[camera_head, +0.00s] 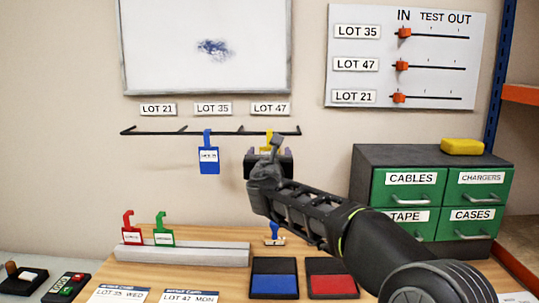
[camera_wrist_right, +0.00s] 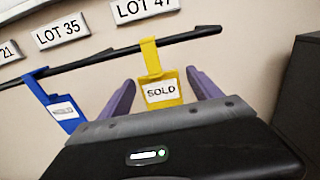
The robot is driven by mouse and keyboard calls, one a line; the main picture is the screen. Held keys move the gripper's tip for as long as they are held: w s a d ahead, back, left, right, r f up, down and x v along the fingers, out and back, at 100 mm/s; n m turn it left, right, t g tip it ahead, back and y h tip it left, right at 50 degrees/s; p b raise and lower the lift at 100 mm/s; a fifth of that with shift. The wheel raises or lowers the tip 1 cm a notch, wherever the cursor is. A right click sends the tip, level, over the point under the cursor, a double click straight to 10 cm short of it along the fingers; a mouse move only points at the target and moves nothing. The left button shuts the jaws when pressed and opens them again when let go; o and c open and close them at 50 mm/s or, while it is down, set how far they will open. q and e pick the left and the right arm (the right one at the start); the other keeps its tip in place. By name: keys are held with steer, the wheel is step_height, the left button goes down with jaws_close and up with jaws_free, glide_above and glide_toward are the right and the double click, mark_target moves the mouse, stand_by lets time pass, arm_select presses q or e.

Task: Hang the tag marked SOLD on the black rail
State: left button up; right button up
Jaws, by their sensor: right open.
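The yellow tag marked SOLD (camera_wrist_right: 161,91) hangs upright by its hook on the black rail (camera_wrist_right: 98,60), below the LOT 47 label. In the head view the yellow tag (camera_head: 269,137) shows only in part; my right gripper (camera_head: 268,155) hides its lower half. In the wrist view my right gripper's two purple fingers (camera_wrist_right: 160,80) stand apart, one on each side of the tag, with gaps. My right gripper is open and holds nothing. The head view shows the rail (camera_head: 165,132) fixed to the wall. My left gripper is not in view.
A blue tag (camera_head: 208,160) hangs on the rail under LOT 35. Red (camera_head: 129,228) and green (camera_head: 164,230) tags stand in a grey rack (camera_head: 200,256). Blue (camera_head: 274,279) and red (camera_head: 332,280) pads lie on the table. A drawer cabinet (camera_head: 365,160) stands at right.

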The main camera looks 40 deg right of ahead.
steer(key=b+v, duration=0.1)
steer(key=v, duration=0.6)
steer(key=shift+s+a, duration=0.25)
steer(key=shift+s, duration=0.05)
stand_by(0.3)
